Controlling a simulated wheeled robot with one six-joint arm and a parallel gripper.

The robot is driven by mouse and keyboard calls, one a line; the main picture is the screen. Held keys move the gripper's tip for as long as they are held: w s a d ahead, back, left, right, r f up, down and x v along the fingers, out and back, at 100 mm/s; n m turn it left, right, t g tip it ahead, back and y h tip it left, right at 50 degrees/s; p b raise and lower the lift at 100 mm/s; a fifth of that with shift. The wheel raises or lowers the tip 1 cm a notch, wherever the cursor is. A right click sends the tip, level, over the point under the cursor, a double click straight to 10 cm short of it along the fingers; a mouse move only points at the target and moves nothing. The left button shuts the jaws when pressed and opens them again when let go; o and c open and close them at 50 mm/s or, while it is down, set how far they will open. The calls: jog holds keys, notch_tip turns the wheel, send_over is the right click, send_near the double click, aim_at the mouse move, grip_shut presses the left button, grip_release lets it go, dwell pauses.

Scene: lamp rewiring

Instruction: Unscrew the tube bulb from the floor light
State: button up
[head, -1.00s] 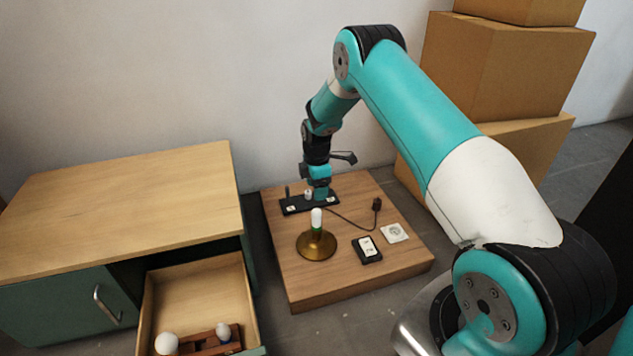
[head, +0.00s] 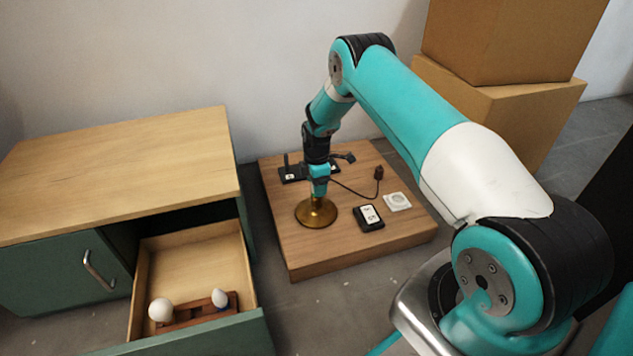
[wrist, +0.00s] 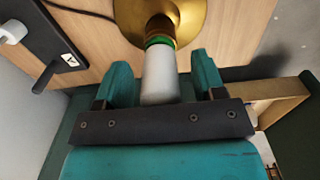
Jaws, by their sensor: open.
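The floor light stands on the low wooden platform, and its round brass base (head: 316,213) shows in the head view. In the wrist view the brass base (wrist: 190,22) is at the top, with a short brown neck and a green band. The white tube bulb (wrist: 160,75) rises from the green band toward my gripper. My gripper (wrist: 164,75) is open, with one teal finger on each side of the tube bulb and a visible gap on both sides. In the head view my gripper (head: 319,188) is directly above the brass base and hides the bulb.
The platform (head: 290,250) also holds a black strip (head: 292,175), a black switch box (head: 368,218), a white socket plate (head: 397,201) and a dark plug (head: 378,172) on a cord. An open drawer (head: 190,262) holds a round white bulb (head: 160,309) and a smaller bulb (head: 220,298). Cardboard boxes (head: 500,110) stand right.

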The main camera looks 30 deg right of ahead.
jog(key=c, duration=1)
jog(key=shift+o, duration=0.4)
jog(key=n+p, duration=0.1)
jog(key=n, duration=0.2)
jog(key=shift+r, duration=0.1)
jog(key=shift+c, duration=0.2)
jog(key=n, duration=0.5)
